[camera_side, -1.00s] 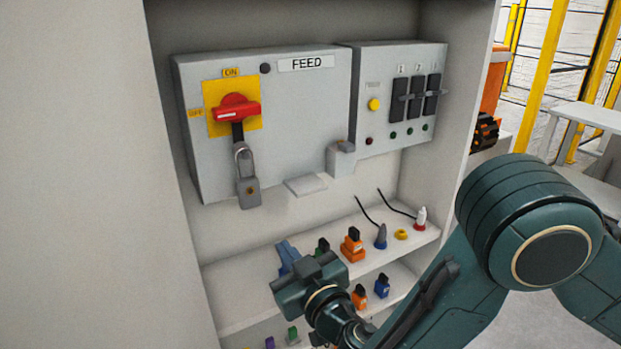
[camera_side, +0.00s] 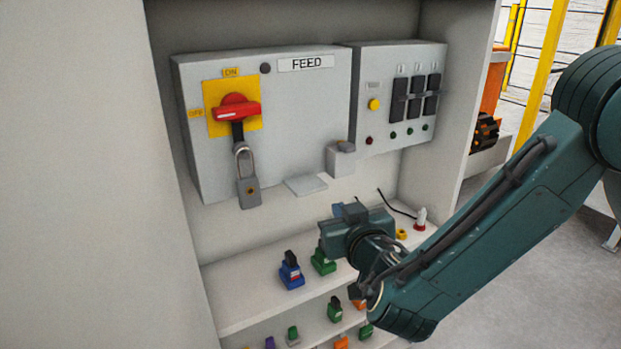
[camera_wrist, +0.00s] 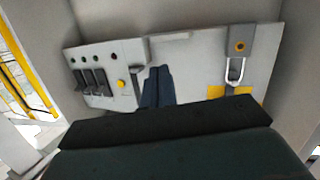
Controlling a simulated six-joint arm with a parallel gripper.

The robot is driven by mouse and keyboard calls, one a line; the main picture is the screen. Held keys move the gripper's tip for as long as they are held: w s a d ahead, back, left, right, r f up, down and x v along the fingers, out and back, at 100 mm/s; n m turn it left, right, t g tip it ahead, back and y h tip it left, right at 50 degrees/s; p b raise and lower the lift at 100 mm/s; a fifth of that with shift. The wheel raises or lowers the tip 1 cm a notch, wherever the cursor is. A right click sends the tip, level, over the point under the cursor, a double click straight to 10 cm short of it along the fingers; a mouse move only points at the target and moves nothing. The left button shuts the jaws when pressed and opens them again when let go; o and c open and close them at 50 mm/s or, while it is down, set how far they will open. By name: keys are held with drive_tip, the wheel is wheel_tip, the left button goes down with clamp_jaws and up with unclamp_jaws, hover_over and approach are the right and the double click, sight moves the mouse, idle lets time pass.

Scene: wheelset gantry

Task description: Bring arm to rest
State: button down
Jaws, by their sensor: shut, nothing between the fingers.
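My gripper (camera_side: 340,211) is in front of the upper shelf, to the right of the green and blue padlocks. In the side view its fingers are mostly hidden behind its own body. In the wrist view its blue fingers (camera_wrist: 157,86) are together with nothing between them, pointing toward the panel. My gripper appears apart from the grey feed box (camera_side: 280,130) and the breaker box (camera_side: 398,100).
A red rotary handle (camera_side: 236,110) carries a hanging grey padlock (camera_side: 249,192). The upper shelf (camera_side: 240,290) holds a blue padlock (camera_side: 291,270) and a green padlock (camera_side: 323,262). More padlocks stand on the lower shelf. The cabinet's right wall (camera_side: 455,110) stands near my arm.

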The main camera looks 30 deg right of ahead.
drive_tip(key=s+d+r+m+g, duration=0.25)
drive_tip(key=s+d+g, duration=0.2)
drive_tip(key=d, duration=0.35)
drive_tip(key=s+d+r+m+g, duration=0.1)
drive_tip(key=s+d+r+g, duration=0.2)
drive_tip(key=s+d, duration=0.35)
drive_tip(key=s+d+r+n+g+y, duration=0.1)
drive_tip(key=s+n+y, duration=0.1)
drive_tip(key=s, duration=0.7)
drive_tip(key=s+d+r+n+g+y, duration=0.1)
drive_tip(key=s+d+n+y, duration=0.1)
drive_tip(key=s, duration=0.7)
drive_tip(key=shift+s+r+n+y, duration=0.3)
drive_tip(key=shift+r+n, duration=0.05)
drive_tip(key=shift+n, duration=0.5)
